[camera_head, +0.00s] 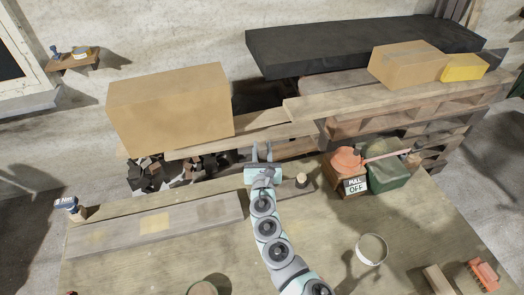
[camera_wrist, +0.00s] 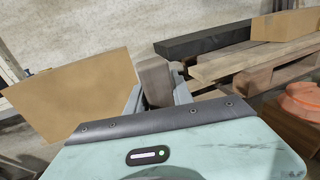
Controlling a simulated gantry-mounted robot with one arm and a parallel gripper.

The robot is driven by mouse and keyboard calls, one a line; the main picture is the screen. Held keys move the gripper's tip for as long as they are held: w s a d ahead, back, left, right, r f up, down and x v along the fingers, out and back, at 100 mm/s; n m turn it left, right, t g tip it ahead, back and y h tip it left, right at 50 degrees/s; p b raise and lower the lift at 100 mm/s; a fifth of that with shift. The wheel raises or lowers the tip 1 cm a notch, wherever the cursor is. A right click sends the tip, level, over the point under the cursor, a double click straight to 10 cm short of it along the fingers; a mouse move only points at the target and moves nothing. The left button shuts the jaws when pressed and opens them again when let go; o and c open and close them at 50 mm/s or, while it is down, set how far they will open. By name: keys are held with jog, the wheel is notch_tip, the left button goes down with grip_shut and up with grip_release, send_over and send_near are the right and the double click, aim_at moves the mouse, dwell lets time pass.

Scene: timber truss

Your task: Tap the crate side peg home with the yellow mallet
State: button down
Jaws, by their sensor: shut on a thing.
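My gripper (camera_head: 262,150) reaches over the back edge of the workbench, fingers pointing away. In the wrist view it is shut on a plain grey-brown block-like piece (camera_wrist: 154,80), which stands up between the fingers; I cannot tell whether this is part of the mallet. I cannot make out a clearly yellow mallet. A short, round, pale-topped piece (camera_head: 302,180) stands on a dark wooden strip just right of my gripper; I cannot tell whether it is the peg. A brown box (camera_head: 335,175) with a "PULL OFF" sign stands further right.
A large cardboard box (camera_head: 172,108) stands behind left. Pallets and planks (camera_head: 400,95) lie behind right. A tin (camera_head: 371,249) stands on the bench, front right.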

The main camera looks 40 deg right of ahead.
aim_at(262, 158)
jog(key=shift+r, duration=0.1)
dwell(0.3)
jog(key=shift+f+b, duration=2)
jog(key=shift+f, duration=0.25)
notch_tip(262, 158, down, 4)
jog(key=b, duration=0.3)
jog(key=shift+f+b, duration=0.15)
jog(key=shift+b, duration=0.25)
jog(key=shift+r+p, duration=1.7)
jog(key=shift+r, duration=0.05)
